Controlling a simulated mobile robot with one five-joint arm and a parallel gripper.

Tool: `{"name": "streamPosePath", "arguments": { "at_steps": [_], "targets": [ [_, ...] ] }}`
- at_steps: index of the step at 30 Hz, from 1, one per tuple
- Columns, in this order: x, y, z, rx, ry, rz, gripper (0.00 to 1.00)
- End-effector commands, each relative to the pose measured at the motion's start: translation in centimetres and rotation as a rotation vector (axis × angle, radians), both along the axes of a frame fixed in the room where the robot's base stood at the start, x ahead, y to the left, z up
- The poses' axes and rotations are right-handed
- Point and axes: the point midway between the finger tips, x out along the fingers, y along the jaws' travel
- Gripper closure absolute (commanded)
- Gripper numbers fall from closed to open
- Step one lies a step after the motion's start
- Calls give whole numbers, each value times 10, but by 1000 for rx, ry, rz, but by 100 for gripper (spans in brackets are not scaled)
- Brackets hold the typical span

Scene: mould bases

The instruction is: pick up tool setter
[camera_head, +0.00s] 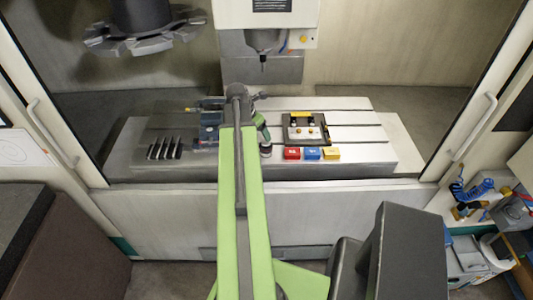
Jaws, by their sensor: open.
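My green arm reaches over the machine table (375,150), and its far end bends down to my gripper (266,150) at the middle of the table's front part. The gripper is open, small in the picture and partly behind my arm. I cannot tell its fingers apart clearly. No tool setter can be made out for certain; it may be hidden by my arm or gripper. I see nothing held in the gripper.
A blue vise (208,132) and several dark bars (164,149) are at left. The spindle (263,50) hangs above.

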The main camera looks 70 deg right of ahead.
Motion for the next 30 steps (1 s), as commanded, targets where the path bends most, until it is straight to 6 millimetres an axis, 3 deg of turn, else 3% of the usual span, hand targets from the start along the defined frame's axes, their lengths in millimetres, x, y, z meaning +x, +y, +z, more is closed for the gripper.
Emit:
{"name": "streamPosePath", "arguments": {
  "at_steps": [1,9,17,27,30],
  "targets": [
    [-1,-5,-23,0,0,-1,23],
    [-9,-26,-75,0,0,-2,23],
    [-12,-30,-80,0,0,-2,23],
    [-17,-46,-128,1,-1,-4,23],
    [-18,-48,-129,1,-1,-3,23]
  ]
}}
